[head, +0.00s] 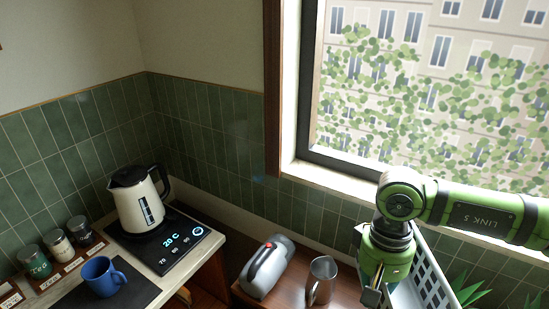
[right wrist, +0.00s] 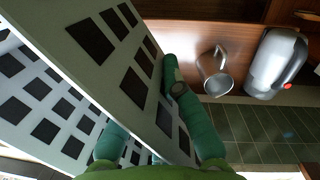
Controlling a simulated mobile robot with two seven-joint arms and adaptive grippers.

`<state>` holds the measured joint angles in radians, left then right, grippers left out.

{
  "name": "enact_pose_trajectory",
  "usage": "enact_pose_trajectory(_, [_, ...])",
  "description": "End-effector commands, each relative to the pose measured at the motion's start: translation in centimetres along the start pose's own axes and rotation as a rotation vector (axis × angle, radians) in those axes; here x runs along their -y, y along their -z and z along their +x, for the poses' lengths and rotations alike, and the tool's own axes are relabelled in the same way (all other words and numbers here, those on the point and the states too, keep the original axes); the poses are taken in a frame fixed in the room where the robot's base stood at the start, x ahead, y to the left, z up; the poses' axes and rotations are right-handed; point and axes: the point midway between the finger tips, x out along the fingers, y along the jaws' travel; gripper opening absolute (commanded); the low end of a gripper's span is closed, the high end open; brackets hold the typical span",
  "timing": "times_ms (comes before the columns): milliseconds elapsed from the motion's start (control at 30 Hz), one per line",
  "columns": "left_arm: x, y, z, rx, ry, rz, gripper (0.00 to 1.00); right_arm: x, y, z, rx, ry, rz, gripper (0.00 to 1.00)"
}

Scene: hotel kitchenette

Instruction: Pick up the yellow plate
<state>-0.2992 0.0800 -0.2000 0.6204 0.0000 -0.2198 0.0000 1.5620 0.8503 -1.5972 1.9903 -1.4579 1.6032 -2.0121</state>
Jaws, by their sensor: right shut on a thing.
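No yellow plate can be made out in either view. A small yellow-orange bit shows by my right gripper (head: 373,290) in the head view, too small to identify. In the right wrist view, the teal fingers of my right gripper (right wrist: 160,80) lie on both sides of a wall of a white basket (right wrist: 125,60) with square holes. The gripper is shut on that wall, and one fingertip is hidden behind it. The basket (head: 428,270) also shows at the lower right of the head view, partly behind my arm. My left gripper is not in view.
A kettle (head: 137,203), a blue mug (head: 101,277) and several jars stand on the left counter. A plant (head: 468,292) is right of the basket.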

Motion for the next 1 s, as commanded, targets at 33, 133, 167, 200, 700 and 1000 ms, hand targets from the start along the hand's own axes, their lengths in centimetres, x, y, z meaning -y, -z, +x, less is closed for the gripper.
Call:
enact_pose_trajectory(33, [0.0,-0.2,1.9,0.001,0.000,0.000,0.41,-0.1,0.1,2.3,0.009,-0.001,0.009,0.00])
enact_pose_trajectory(133, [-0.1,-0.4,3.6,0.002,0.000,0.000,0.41,-0.1,0.4,4.0,0.007,0.000,0.010,0.00])
enact_pose_trajectory(167, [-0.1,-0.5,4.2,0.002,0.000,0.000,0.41,-0.1,0.5,4.6,0.007,0.000,0.010,0.00])
enact_pose_trajectory(200, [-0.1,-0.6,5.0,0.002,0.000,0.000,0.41,-0.1,0.6,5.4,0.006,0.000,0.010,0.00])
enact_pose_trajectory(700, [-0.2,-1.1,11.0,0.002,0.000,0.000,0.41,-0.1,1.4,11.3,0.006,0.001,0.009,0.00])
enact_pose_trajectory(1000, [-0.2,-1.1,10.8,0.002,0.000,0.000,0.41,-0.1,1.4,11.3,0.008,0.002,0.010,0.00])
